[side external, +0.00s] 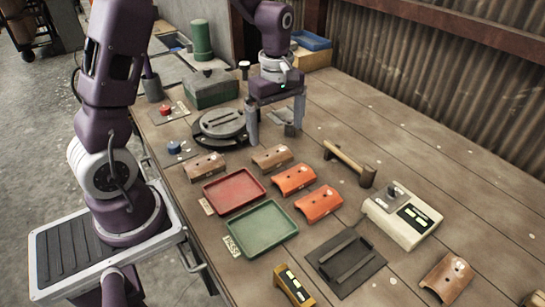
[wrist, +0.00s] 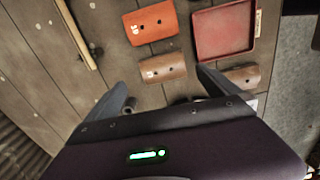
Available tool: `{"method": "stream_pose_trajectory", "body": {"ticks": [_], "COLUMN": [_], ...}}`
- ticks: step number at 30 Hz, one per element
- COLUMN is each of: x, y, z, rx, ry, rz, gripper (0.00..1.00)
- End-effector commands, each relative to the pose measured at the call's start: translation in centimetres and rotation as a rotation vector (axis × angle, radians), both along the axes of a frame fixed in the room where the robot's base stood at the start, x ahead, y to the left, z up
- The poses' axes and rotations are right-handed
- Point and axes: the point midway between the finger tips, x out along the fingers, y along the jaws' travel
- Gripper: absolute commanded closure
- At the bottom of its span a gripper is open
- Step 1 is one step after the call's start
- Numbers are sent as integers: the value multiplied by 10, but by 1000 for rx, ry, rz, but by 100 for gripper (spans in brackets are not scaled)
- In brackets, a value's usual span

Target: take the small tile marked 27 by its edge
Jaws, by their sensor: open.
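Several small curved tiles lie on the bench, with white marks too small to read, so I cannot tell which is 27. One brown tile (side external: 272,157) lies nearest my gripper (side external: 276,131); it also shows in the wrist view (wrist: 163,67). Another brown tile (side external: 204,166) lies left of it, and at right in the wrist view (wrist: 243,76). Two orange tiles, one near (side external: 294,179) and one farther (side external: 318,203), lie in front. A further brown tile (side external: 447,277) lies at lower right. My gripper is open, fingers pointing down, apart from the tiles and empty.
A red tray (side external: 234,206) and a green tray (side external: 265,254) lie in front. A hammer (side external: 349,162) lies right of the tiles. A round dark turntable (side external: 222,124) stands left of my gripper. A cream device (side external: 402,217) sits at right. The back right planks are clear.

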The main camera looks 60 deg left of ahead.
Motion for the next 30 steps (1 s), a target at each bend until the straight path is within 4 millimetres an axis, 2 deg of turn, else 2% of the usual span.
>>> {"method": "stream_pose_trajectory", "body": {"ticks": [8, 13, 16, 22, 30], "x": [0, -3, -3, -2, -2], "y": [8, 14, 13, 13, 13], "z": [-39, -70, -79, -79, -79], "rx": [-3, -3, -2, -2, -2], "ry": [19, 18, 15, 14, 14], "rz": [45, 42, 40, 39, 39], "gripper": [0, 0, 0, 0, 53]}}
